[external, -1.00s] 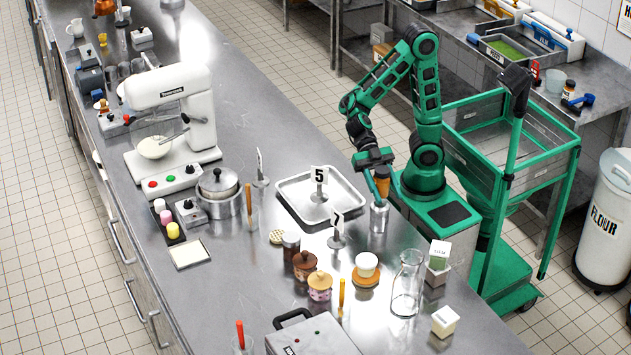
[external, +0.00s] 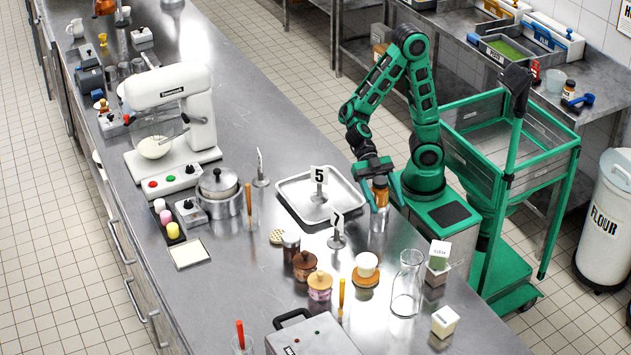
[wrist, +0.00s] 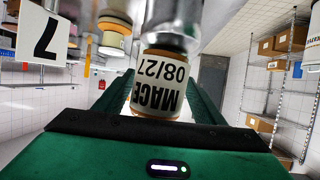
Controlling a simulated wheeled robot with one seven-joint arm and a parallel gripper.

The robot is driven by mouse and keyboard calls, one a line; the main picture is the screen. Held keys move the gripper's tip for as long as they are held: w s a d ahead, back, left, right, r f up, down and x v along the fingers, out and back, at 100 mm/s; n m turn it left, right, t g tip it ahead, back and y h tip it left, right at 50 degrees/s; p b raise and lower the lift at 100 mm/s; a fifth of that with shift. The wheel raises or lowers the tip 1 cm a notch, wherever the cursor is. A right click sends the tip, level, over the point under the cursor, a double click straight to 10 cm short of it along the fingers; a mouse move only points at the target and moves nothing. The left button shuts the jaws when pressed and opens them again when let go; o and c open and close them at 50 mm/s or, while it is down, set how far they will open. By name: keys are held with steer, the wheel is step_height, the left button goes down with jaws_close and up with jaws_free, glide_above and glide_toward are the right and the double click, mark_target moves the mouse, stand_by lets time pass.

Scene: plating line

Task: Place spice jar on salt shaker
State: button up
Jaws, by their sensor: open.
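The spice jar (external: 380,190), amber with a dark lid, stands upright on top of the silver salt shaker (external: 378,222) near the counter's right edge. The green fingers also flank the jar in the wrist view (wrist: 160,100). They partly hide the jar in the external view.
A metal tray (external: 290,199) with a number 5 stand lies left of the shaker. A glass bottle (external: 407,290) stands nearer the front.

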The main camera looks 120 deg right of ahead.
steer(key=shift+r, duration=0.1)
steer(key=v, duration=1.2)
steer(key=s+d+f+m+h, duration=0.1)
steer(key=d+f+m+h, duration=0.1)
steer(key=d+f+m, duration=0.1)
steer(key=s+d+f+m+h, duration=0.1)
steer(key=d+f+m+h, duration=0.2)
steer(key=d+f, duration=0.1)
steer(key=s+d+f+m+h, duration=0.1)
steer(key=d+f+m+h, duration=0.2)
steer(key=d+f, duration=0.1)
steer(key=shift+s+m, duration=0.3)
steer(key=shift+s, duration=0.05)
steer(key=s+d+m+g+h, duration=0.2)
steer(key=s+d+m+h, duration=0.3)
steer(key=s+d+m, duration=0.8)
steer(key=shift+s+d+f, duration=0.35)
steer(key=shift+s+d, duration=0.15)
steer(key=shift+d, duration=0.3)
